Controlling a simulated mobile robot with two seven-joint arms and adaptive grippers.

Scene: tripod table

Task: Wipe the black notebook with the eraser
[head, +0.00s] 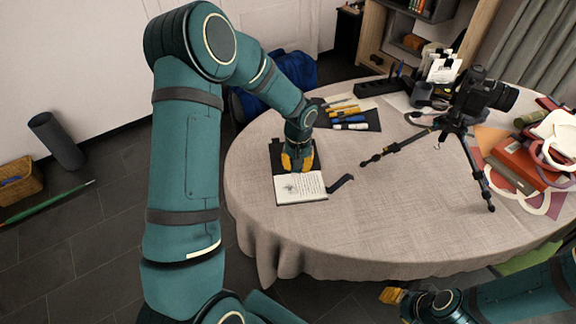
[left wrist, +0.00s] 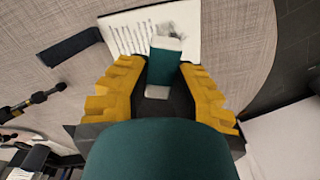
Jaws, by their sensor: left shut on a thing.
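The black notebook (head: 277,158) lies open on the table, with a white page (head: 301,188) of writing and a drawing on its near side. My left gripper (head: 298,161) is over the notebook, pointing down. In the left wrist view its yellow fingers (left wrist: 163,85) are shut on the eraser (left wrist: 165,66), which has a teal sleeve and white ends. The eraser is over the notebook, by the edge of the white page (left wrist: 125,32); I cannot tell whether it touches. In the head view the gripper hides the eraser. My right gripper (head: 393,296) is low, off the table's near edge, its fingers unclear.
A dark strip (head: 340,183) lies right of the notebook. Pens (head: 347,118) lie on a dark mat behind it. A camera (head: 484,93) on a tripod (head: 455,140) stands to the right. Red books (head: 523,165) lie far right. The front of the round table (head: 350,235) is clear.

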